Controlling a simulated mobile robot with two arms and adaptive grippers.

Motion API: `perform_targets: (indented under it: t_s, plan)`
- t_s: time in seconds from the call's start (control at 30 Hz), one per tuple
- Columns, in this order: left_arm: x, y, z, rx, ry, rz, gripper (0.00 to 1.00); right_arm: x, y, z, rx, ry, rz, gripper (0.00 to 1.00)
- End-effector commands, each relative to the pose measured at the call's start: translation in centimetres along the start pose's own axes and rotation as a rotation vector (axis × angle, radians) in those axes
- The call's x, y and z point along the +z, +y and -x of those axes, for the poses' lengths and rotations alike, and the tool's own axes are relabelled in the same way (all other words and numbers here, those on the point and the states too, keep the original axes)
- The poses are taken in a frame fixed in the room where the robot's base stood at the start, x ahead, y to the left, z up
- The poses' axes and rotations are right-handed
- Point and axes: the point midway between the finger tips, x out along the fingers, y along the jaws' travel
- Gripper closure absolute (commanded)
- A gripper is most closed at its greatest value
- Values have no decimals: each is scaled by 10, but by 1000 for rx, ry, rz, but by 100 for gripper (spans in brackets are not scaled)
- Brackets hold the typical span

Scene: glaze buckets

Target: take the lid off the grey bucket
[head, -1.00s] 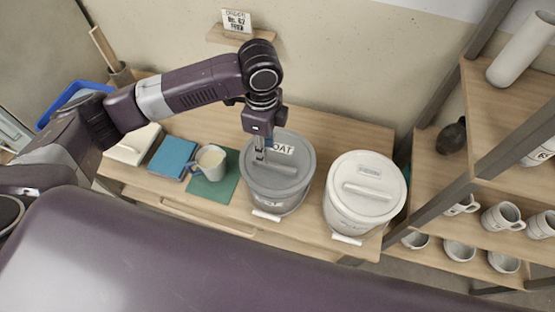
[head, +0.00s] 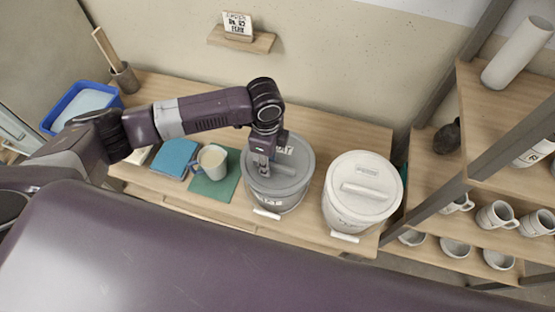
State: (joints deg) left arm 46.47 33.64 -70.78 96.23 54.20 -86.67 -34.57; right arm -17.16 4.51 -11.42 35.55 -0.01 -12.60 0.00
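The grey bucket (head: 279,202) stands upright on the wooden table, left of the white bucket. Its grey lid (head: 297,163) sits on top, with pale lettering partly covered by my arm. My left gripper (head: 264,172) points down at the lid, over its left-middle part where the handle is. The fingertips are small and partly hidden, so I cannot tell whether they are open or closed on the handle. My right gripper is not in view.
A white lidded bucket (head: 362,196) stands close on the right. A cup (head: 211,164) on a green mat (head: 216,189) and a blue book (head: 175,158) are on the left. A shelf with mugs (head: 498,215) stands at the right. Bare table (head: 335,133) lies behind the buckets.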

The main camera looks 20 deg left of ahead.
Motion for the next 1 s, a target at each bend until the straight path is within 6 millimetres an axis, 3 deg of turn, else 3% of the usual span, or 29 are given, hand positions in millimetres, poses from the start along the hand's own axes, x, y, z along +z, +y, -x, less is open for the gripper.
perform_targets:
  t_s: [0.17,0.43,0.87,1.0]
  plan:
    - [0,0,-1,1,0,1,70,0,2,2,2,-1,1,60]
    - [0,0,-1,0,0,0,100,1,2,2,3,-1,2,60]
    - [0,0,-1,-1,0,0,100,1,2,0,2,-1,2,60]
    - [0,-1,8,-3,3,0,100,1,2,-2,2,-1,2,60]
